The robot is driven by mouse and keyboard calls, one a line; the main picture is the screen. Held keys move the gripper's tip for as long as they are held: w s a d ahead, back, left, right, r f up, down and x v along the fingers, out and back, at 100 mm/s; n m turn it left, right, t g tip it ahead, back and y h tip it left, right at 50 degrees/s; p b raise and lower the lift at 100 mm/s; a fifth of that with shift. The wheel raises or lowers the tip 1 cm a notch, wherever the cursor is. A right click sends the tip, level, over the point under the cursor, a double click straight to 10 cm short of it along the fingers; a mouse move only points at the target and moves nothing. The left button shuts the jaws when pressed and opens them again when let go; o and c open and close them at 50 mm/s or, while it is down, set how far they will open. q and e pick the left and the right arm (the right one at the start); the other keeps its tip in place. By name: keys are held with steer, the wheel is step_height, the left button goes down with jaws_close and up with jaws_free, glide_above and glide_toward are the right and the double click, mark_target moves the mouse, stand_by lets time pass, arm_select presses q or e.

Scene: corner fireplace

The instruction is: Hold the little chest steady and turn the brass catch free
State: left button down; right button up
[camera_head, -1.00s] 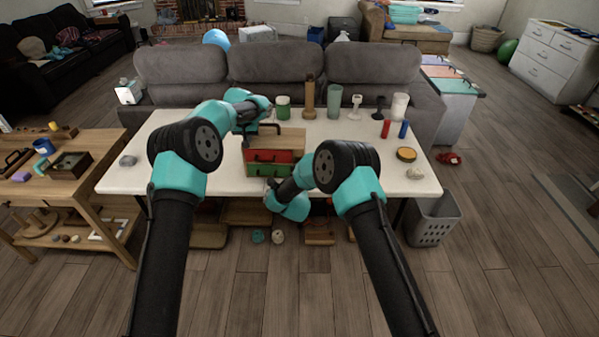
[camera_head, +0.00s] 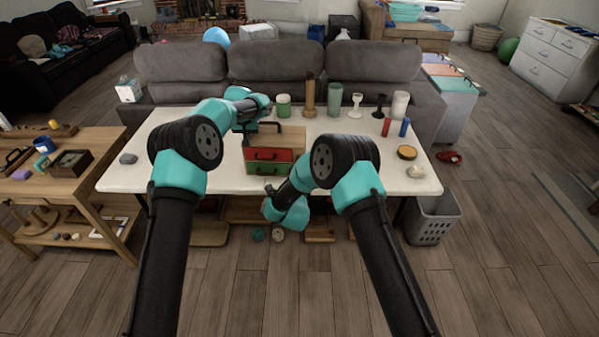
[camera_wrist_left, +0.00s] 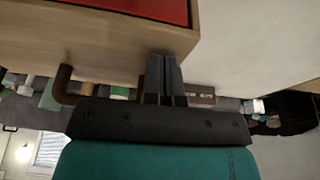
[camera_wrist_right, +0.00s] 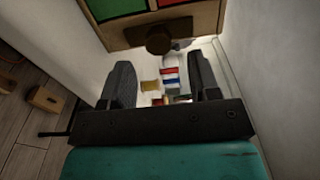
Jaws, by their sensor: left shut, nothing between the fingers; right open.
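The little chest (camera_head: 290,138) stands on the white table, with a pale wood body, a dark top handle (camera_head: 263,126), a red drawer (camera_head: 268,154) and a green drawer (camera_head: 268,168). My left gripper (camera_wrist_left: 165,72) is shut and empty against or close beside the chest's wooden side; contact is unclear. My right gripper (camera_wrist_right: 158,80) is open, low in front of the chest. In the right wrist view a dark round brass-brown catch (camera_wrist_right: 160,40) sits on the chest's wooden edge, just beyond the open fingertips. The head view mostly hides the right gripper.
The white table (camera_head: 220,180) holds a green jar (camera_head: 283,106), a tall brown bottle (camera_head: 308,100) and cups behind the chest. Red (camera_head: 386,127) and blue (camera_head: 404,128) cylinders stand at right. A wooden side table (camera_head: 75,190) is at left.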

arm_select(q)
steer(key=shift+s+f, duration=0.15)
steer(key=shift+f, duration=0.25)
arm_select(e)
steer(key=s, duration=0.7)
steer(key=shift+s+a, duration=0.25)
steer(key=shift+s, duration=0.05)
arm_select(q)
steer(key=shift+r, duration=0.1)
steer(key=shift+r, duration=3.25)
steer(key=v, duration=1.7)
steer(key=shift+r, duration=0.2)
steer(key=shift+f, duration=0.1)
